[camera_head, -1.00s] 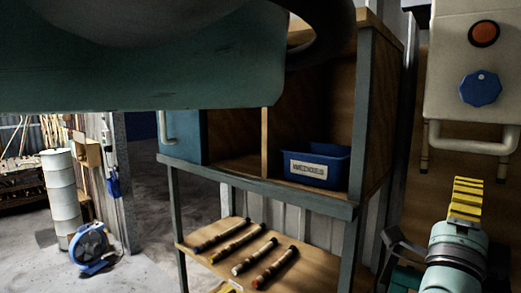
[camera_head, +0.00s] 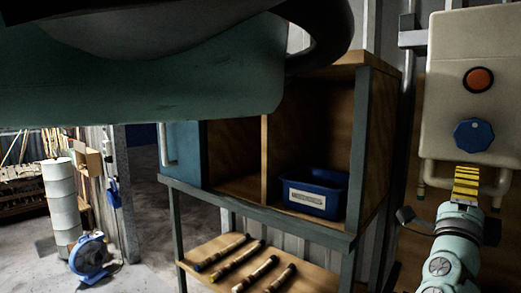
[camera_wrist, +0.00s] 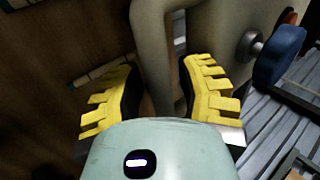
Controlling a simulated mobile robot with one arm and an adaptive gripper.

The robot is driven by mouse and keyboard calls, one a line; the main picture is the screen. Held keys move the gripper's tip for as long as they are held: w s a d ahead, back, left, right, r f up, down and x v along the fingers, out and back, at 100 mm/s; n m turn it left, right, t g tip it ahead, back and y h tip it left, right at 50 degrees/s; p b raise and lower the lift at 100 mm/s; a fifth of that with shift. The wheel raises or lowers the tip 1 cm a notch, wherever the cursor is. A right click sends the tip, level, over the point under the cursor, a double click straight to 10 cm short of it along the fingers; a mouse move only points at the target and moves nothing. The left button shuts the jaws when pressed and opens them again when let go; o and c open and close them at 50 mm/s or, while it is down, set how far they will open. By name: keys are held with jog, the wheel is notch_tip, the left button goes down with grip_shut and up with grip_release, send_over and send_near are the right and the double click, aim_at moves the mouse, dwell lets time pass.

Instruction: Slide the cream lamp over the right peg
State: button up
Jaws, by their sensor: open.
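The likely cream lamp is a cream box (camera_head: 478,45) with an orange button and a blue knob (camera_head: 473,135), upright at the right edge of the head view. A cream bar handle (camera_head: 437,178) runs below it. My gripper (camera_head: 467,172) is open at this handle, its yellow fingers in front of the bar. In the wrist view my gripper (camera_wrist: 157,85) has a finger on each side of a cream bar (camera_wrist: 150,45); contact is not clear. The blue knob (camera_wrist: 279,52) shows to the right. I cannot clearly identify the right peg.
A grey bracket (camera_head: 411,38) shows by the box's upper left. Left of it stands a wooden cabinet (camera_head: 375,135) with a blue bin (camera_head: 315,193) labelled wedges. Several dark rods (camera_head: 221,252) lie on a lower shelf. Open floor (camera_head: 150,220) lies farther left.

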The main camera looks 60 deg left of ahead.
jog(key=shift+o, duration=0.3)
grip_shut()
dwell(0.3)
